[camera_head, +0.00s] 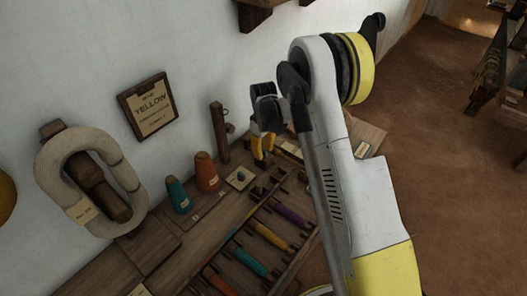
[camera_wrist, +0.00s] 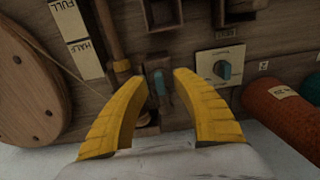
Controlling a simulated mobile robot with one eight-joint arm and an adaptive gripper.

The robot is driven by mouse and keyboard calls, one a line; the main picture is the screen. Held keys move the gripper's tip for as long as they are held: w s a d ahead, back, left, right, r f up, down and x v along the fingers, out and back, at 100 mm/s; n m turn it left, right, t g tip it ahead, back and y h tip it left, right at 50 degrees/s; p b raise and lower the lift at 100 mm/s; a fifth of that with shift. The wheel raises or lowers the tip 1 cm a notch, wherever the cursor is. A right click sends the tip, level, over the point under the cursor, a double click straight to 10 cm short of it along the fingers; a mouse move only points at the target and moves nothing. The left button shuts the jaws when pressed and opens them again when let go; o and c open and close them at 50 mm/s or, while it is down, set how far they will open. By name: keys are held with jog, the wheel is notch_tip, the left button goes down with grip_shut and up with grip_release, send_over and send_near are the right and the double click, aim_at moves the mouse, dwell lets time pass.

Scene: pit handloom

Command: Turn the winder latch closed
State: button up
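My gripper (camera_wrist: 161,80) is open, its two yellow fingers spread apart. In the wrist view a small teal lever (camera_wrist: 159,83), which looks like the winder latch, stands between the fingertips, with a gap visible on both sides. It sits on a dark wooden mount and points roughly up the picture. A wooden rod (camera_wrist: 112,45) and a large round wooden disc (camera_wrist: 25,90) are to its left. In the head view my gripper (camera_head: 262,146) is low over the bench by the wall, and the lever cannot be made out there.
A teal knob (camera_wrist: 224,71) on a pale plate lies right of the fingers. An orange cone (camera_head: 207,173) and teal cone (camera_head: 178,195) stand on the bench. A wooden post (camera_head: 219,132) rises near my gripper. A rack of colored bobbins (camera_head: 272,238) is in front.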

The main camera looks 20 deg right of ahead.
grip_shut()
jog(key=shift+m, duration=0.3)
jog(key=m, duration=0.3)
jog(key=shift+m, duration=0.4)
jog(key=m, duration=0.4)
jog(key=shift+m, duration=0.3)
jog(key=m, duration=0.4)
jog(key=shift+m, duration=2.4)
